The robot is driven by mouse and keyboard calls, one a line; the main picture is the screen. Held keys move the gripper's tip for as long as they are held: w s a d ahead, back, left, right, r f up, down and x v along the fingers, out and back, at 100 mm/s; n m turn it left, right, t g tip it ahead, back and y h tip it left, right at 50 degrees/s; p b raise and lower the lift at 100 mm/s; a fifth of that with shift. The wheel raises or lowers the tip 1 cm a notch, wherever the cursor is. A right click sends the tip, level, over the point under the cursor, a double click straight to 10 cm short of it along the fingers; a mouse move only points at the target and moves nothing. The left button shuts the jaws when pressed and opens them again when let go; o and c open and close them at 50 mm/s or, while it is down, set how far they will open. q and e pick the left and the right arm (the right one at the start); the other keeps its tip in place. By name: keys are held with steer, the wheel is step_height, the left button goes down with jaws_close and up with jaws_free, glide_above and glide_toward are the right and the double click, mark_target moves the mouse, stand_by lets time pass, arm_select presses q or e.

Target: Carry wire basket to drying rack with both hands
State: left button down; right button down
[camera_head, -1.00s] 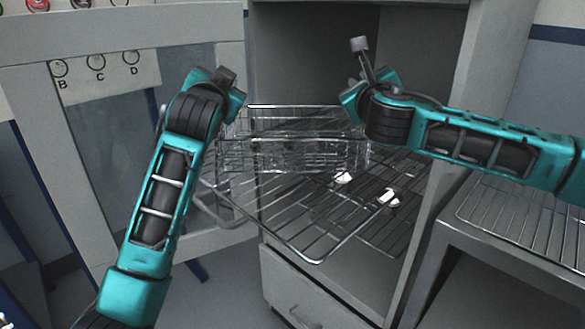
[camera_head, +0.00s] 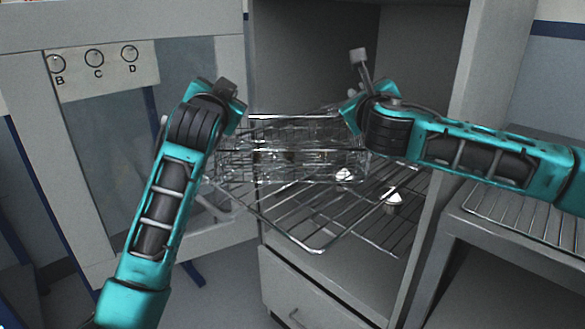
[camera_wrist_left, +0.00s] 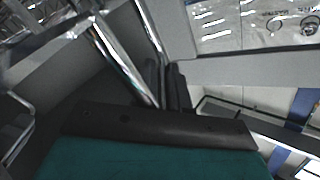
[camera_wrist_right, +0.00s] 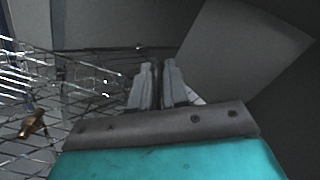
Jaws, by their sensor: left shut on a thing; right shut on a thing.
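The wire basket (camera_head: 300,170) is shiny metal mesh and spans between my two hands in the head view, in front of the open cabinet. My left gripper (camera_head: 238,108) is shut on its left end, and my right gripper (camera_head: 350,112) is shut on its right end. The fingertips are largely hidden in the head view. In the left wrist view, bright metal bars cross by the fingers (camera_wrist_left: 168,85). In the right wrist view, the fingers (camera_wrist_right: 156,85) are close together and the basket mesh (camera_wrist_right: 75,75) lies to their left, with a brass-coloured part (camera_wrist_right: 32,124) there.
A pulled-out wire shelf (camera_head: 315,240) lies below the basket; I cannot tell whether they touch. Two small pale round objects (camera_head: 344,176) (camera_head: 393,197) show there. A bench with a wire rack (camera_head: 530,215) stands right, beyond the cabinet's side wall (camera_head: 485,70). A labelled door panel (camera_head: 160,120) is left.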

arm_select(q)
steer(key=c, duration=1.4)
jaws_free()
steer(key=shift+a+f, duration=0.1)
steer(key=shift+a, duration=0.35)
arm_select(e)
steer(key=c, duration=1.4)
jaws_free()
steer(key=shift+w+d+f+h, duration=0.15)
steer(key=shift+d+h, duration=0.15)
steer(key=shift+d, duration=0.25)
arm_select(q)
steer(key=shift+o, duration=1.3)
steer(key=shift+d, duration=0.1)
arm_select(e)
steer(key=shift+o, duration=1.4)
steer(key=shift+a, duration=0.1)
arm_select(q)
steer(key=shift+d, duration=0.1)
arm_select(e)
steer(key=shift+a, duration=0.1)
steer(key=shift+a, duration=0.15)
arm_select(q)
steer(key=s, duration=1.2)
arm_select(e)
steer(key=s, duration=1.2)
steer(key=shift+s, duration=0.15)
